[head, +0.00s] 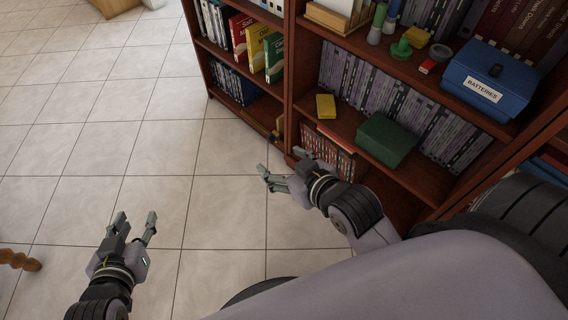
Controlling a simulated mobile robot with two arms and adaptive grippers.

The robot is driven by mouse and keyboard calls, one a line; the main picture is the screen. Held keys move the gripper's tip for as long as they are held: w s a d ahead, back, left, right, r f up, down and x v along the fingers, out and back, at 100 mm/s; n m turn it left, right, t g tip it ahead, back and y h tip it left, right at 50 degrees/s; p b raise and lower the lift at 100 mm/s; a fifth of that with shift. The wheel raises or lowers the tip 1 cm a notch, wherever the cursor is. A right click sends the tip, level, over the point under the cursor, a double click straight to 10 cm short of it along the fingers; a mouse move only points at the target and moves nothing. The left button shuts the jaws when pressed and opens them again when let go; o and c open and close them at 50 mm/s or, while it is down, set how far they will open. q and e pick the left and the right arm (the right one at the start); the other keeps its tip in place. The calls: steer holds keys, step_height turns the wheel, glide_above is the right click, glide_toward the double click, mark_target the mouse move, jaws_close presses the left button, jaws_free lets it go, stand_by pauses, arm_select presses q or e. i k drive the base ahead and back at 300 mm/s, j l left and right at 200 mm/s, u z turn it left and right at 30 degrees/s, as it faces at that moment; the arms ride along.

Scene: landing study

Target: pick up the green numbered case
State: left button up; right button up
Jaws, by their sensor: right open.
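A dark green box-shaped case (387,140) sits on the lower shelf of the wooden bookcase, in front of a row of grey-purple spines. No number can be made out on it. My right gripper (282,165) is open and empty, beside the bookcase's front, to the left of the case and apart from it. My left gripper (136,226) is open and empty above the tiled floor, far to the left of the case.
A yellow box (326,106) sits left of the case on the same shelf. A blue box labelled batteries (490,80) and small green and yellow items stand on the shelf above. Books fill the left bay. A bookcase upright (292,75) separates the bays. Tiled floor (110,130) at left is clear.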

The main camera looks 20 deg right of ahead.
mark_target(273, 44)
steer(key=z, duration=0.4)
steer(key=i+j+z, duration=0.2)
steer(key=z, duration=0.25)
steer(key=i+j+z, duration=0.1)
steer(key=j+z, duration=0.15)
steer(key=z, duration=0.2)
steer(key=i+j+z, duration=0.1)
steer(key=j+z, duration=0.35)
steer(key=l, duration=0.15)
